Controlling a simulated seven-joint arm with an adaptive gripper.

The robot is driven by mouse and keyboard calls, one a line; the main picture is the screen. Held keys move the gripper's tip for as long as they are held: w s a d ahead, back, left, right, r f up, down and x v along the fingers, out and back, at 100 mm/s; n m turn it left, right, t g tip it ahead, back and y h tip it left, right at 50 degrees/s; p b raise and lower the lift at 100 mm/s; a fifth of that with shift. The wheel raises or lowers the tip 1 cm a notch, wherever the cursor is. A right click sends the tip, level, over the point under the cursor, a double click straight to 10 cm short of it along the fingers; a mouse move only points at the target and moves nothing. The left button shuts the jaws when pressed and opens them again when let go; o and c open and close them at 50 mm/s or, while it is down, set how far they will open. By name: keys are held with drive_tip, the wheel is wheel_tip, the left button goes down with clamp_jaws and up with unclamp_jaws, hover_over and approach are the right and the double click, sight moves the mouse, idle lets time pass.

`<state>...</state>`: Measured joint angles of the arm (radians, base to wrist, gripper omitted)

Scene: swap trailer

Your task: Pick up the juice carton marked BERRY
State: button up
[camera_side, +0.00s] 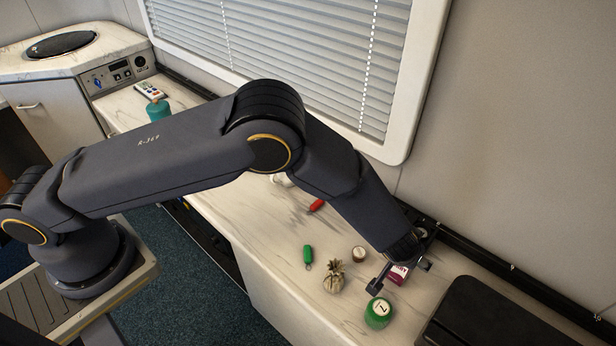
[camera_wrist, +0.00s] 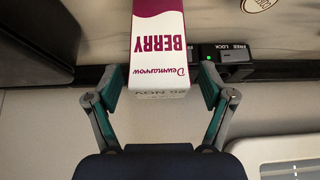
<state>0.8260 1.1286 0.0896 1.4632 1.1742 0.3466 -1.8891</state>
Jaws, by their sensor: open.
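The juice carton marked BERRY (camera_wrist: 160,45) shows in the wrist view, white and purple, its lettering upside down. In the side view it is the small purple carton (camera_side: 398,273) on the counter, partly hidden by my gripper (camera_side: 397,279). In the wrist view my gripper (camera_wrist: 161,88) is open, with one teal-padded finger on each side of the carton's near end. Gaps show between the carton and both fingers, so it is not gripped.
A black case (camera_side: 480,315) is at right. The wall rail (camera_side: 480,258) runs behind.

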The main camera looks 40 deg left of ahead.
drive_tip(key=shift+x, duration=0.8)
drive_tip(key=c, duration=1.4)
drive_tip(key=shift+r, duration=0.1)
